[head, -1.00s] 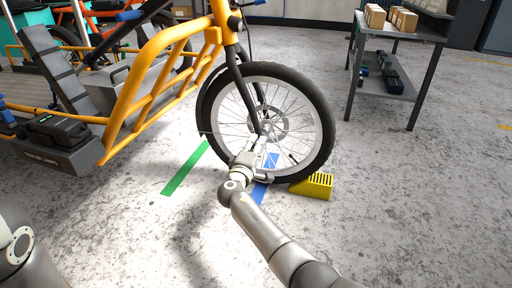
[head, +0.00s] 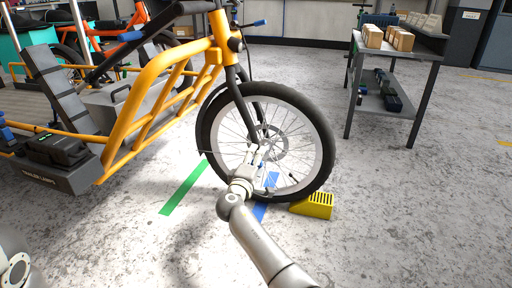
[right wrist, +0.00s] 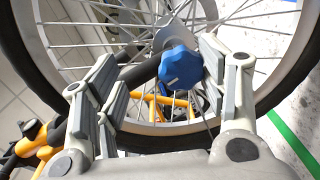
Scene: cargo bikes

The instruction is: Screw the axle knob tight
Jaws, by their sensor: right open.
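The blue axle knob (right wrist: 180,66) sits at the hub of the cargo bike's front wheel (head: 318,120), in the upper middle of the right wrist view. My right gripper (right wrist: 158,66) is open, with a finger on each side of the knob. The right finger is close to it and the left finger has a wider gap; I cannot tell whether either touches. In the head view my right gripper (head: 257,157) reaches the hub from below, and the knob cannot be made out there. My left gripper is out of view.
A yellow wheel chock (head: 314,206) stands against the tyre on the floor. Blue tape (head: 260,212) and green tape (head: 184,189) mark the floor. The orange bike frame (head: 150,88) is at left. A grey cart (head: 407,82) with boxes stands at right. Spokes lie close behind the fingers.

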